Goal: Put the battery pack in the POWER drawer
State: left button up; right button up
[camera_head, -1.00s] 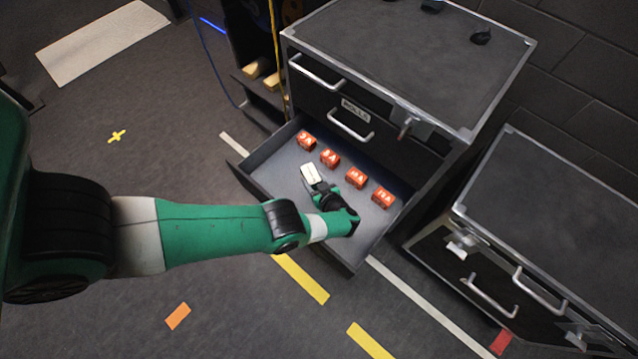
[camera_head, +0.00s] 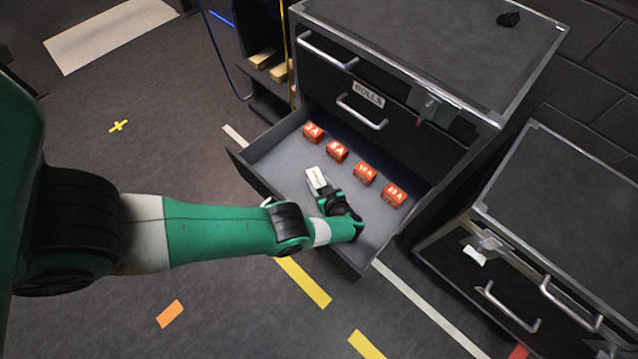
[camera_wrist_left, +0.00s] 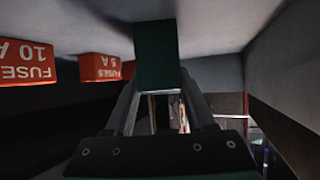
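A small block with a pale top (camera_head: 316,180), which looks like the battery pack, is at the tip of my left gripper (camera_head: 327,194), inside the open drawer (camera_head: 263,165). In the left wrist view a dark green block (camera_wrist_left: 157,55) sits between the two fingers (camera_wrist_left: 160,100). I cannot tell whether it touches the drawer floor. The open drawer's own label is not visible; the closed drawer above it bears a label reading ROLLS (camera_head: 368,94). My right gripper is not in view.
Several red fuse boxes, including one (camera_head: 337,151), stand in a row along the drawer's back. The drawer walls surround my gripper. A second cabinet (camera_head: 570,210) with handles stands at right.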

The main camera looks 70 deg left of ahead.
pick_arm(q)
jog(key=o, duration=0.5)
jog(key=shift+c, duration=0.2)
jog(key=shift+r+p, duration=0.25)
jog(key=shift+p, duration=0.05)
jog(key=s+p+v, duration=0.1)
jog(key=p+v, duration=0.3)
jog(key=v, duration=0.8)
jog(key=shift+w, duration=0.5)
jog(key=shift+f, duration=0.1)
